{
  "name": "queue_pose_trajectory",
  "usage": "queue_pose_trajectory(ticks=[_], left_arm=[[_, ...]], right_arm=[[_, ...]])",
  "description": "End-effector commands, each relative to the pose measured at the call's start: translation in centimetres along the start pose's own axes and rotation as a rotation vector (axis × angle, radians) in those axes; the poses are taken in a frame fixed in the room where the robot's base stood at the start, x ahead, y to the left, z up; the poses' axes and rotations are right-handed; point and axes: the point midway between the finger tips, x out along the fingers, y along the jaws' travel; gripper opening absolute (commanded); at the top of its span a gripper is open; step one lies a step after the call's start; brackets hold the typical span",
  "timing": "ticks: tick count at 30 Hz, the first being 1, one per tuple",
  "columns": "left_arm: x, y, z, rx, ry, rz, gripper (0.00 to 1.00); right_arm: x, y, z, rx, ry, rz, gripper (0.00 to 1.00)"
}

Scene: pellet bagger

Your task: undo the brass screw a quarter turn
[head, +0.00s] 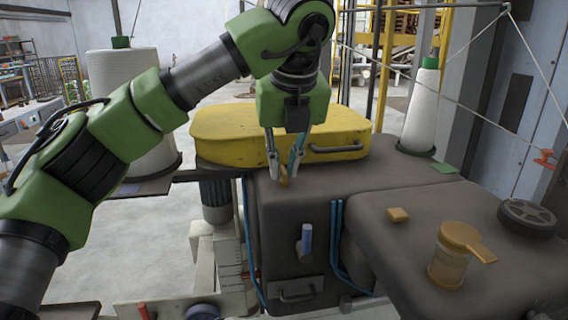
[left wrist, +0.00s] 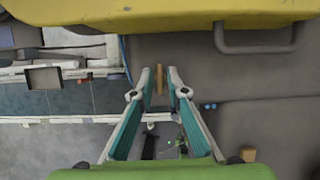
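The brass screw (head: 283,179) is a small upright brass-coloured piece on top of the dark machine housing (head: 325,187), near its front left edge and in front of the yellow cover. My left gripper (head: 283,167) points down over it with its two fingers apart. In the left wrist view the screw (left wrist: 159,80) shows as a thin tan strip between the fingertips (left wrist: 159,82), with a narrow gap on each side. The fingers appear to be around the screw but not closed on it. My right gripper is not in view.
The yellow cover (head: 225,140) with a grey handle lies just behind the gripper. White thread cones (head: 122,95) (head: 421,110) stand at both sides. On the right are a tan block (head: 398,215), an amber jar (head: 448,267) and a dark round wheel (head: 527,217).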

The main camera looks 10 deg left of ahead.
Motion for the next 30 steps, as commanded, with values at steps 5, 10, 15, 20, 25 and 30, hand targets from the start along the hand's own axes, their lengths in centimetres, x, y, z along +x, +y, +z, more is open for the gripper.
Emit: queue_pose_trajectory(ticks=[5,10,15,20,25,30], left_arm=[[0.0,0.0,0.0,0.001,0.001,0.000,0.23],[0.0,0.0,0.0,0.002,0.001,0.001,0.23],[-1.5,0.0,0.0,0.003,-0.003,0.000,0.23],[-4.6,0.0,0.1,0.000,-0.005,0.000,0.23],[-8.2,0.0,0.1,-0.001,-0.004,0.000,0.23],[-10.7,0.0,0.1,0.000,-0.002,0.001,0.23]], right_arm=[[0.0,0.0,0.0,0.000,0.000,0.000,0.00],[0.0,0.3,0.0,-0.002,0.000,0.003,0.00],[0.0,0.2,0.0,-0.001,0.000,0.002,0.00],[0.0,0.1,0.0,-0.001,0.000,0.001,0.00],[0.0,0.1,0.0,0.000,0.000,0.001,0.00],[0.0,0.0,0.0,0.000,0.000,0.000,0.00]])
